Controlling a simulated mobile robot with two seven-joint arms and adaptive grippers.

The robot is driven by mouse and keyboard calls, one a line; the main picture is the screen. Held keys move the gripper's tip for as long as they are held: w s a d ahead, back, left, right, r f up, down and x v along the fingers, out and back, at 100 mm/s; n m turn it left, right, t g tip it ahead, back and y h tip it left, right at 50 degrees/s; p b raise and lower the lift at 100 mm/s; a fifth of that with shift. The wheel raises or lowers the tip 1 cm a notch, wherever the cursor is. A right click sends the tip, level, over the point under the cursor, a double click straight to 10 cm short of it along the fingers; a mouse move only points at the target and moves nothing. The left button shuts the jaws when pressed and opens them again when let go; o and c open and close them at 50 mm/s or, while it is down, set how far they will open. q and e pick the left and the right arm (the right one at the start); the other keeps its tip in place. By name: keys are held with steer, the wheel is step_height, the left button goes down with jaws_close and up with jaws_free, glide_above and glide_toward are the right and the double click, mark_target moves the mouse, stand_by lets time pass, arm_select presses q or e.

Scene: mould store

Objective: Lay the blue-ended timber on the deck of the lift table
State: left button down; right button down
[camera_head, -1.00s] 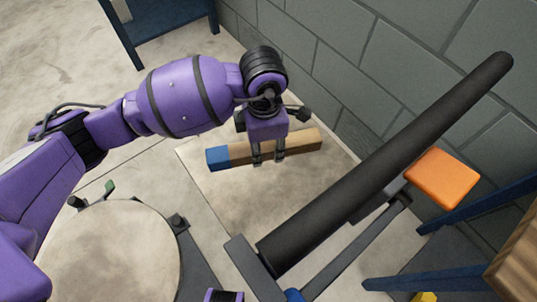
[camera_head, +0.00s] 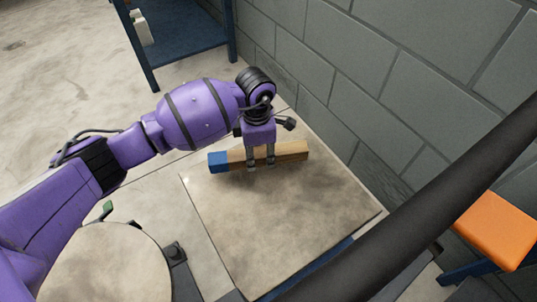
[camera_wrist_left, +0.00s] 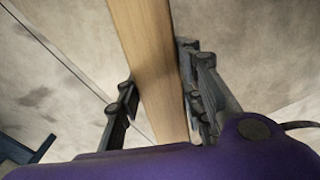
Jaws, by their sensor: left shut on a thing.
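The blue-ended timber (camera_head: 292,149) is a square wooden bar with its blue end (camera_head: 218,162) at the left. My left gripper (camera_head: 261,164) is shut on it near the middle, pointing down. In the left wrist view the timber (camera_wrist_left: 150,60) runs between the two fingers (camera_wrist_left: 160,110). The lift table's deck (camera_head: 280,220) is a wide pale, stained plate. The timber shows over the deck's far part, lying roughly level; I cannot tell whether it touches the deck. My right gripper is out of view.
A thick dark bar (camera_head: 400,225) crosses the lower right in front of the deck's near corner. An orange pad (camera_head: 497,230) is at the right. A block wall (camera_head: 400,80) runs behind the deck. A blue rack (camera_head: 185,42) stands at the back left.

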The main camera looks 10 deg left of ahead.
mark_target(259, 161)
arm_select(q)
steer(key=shift+f+b, duration=0.35)
steer(key=shift+f, duration=1.3)
steer(key=shift+f, duration=0.2)
steer(key=c, duration=1.2)
jaws_free()
step_height(259, 161, up, 12)
steer(key=p, duration=0.3)
steer(key=shift+r, duration=0.2)
